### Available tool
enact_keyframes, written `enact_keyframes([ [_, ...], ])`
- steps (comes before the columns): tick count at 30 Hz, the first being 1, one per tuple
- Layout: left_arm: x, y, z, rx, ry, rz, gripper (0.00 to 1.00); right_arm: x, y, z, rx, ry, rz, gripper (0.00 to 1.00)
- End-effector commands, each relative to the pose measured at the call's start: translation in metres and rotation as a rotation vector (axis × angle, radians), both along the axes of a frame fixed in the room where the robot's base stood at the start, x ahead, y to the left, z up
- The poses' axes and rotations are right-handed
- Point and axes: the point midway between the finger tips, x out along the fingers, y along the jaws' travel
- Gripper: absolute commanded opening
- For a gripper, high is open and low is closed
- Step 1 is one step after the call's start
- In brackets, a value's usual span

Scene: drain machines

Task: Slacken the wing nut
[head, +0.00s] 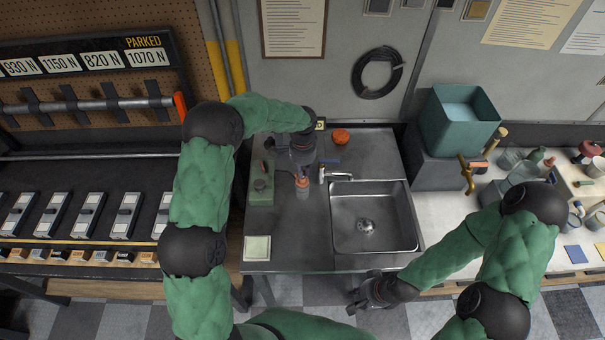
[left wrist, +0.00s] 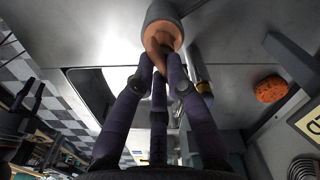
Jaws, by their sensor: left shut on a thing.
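The wing nut (left wrist: 158,48) is copper-orange and sits on the end of a grey cylinder (left wrist: 160,12) in the left wrist view. In the head view the orange top (head: 302,182) of this small upright fitting shows on the steel counter, left of the sink. My left gripper (head: 302,172) reaches down over it. In the left wrist view its purple-grey fingers (left wrist: 160,75) are closed around the wing of the nut, which they partly hide. My right gripper (head: 358,298) hangs empty in front of the sink, fingers spread.
The sink (head: 372,225) and its tap (head: 338,176) lie right of the fitting. A green device (head: 261,186) stands close on its left. An orange object (head: 340,136) lies at the back of the counter, and a pale square pad (head: 257,248) at the front left. The front counter is otherwise clear.

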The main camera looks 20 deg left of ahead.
Motion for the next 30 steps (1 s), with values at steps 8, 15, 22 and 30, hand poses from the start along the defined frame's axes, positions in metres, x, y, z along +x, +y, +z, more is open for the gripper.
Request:
enact_keyframes([
  [8,0.001,-0.001,-0.002,-0.001,-0.001,0.261,0.00,0.000,0.000,-0.019,0.000,0.000,0.000,0.26],
  [15,0.001,-0.001,-0.002,-0.001,-0.001,0.473,0.00,0.000,0.000,-0.030,0.000,0.000,0.000,0.26],
  [22,0.002,-0.001,-0.001,0.001,0.001,0.630,0.00,0.000,0.000,-0.036,0.000,0.000,0.000,0.26],
  [30,0.003,-0.001,0.000,0.000,0.000,0.735,0.00,0.000,0.000,-0.040,0.000,0.000,0.000,0.26],
])
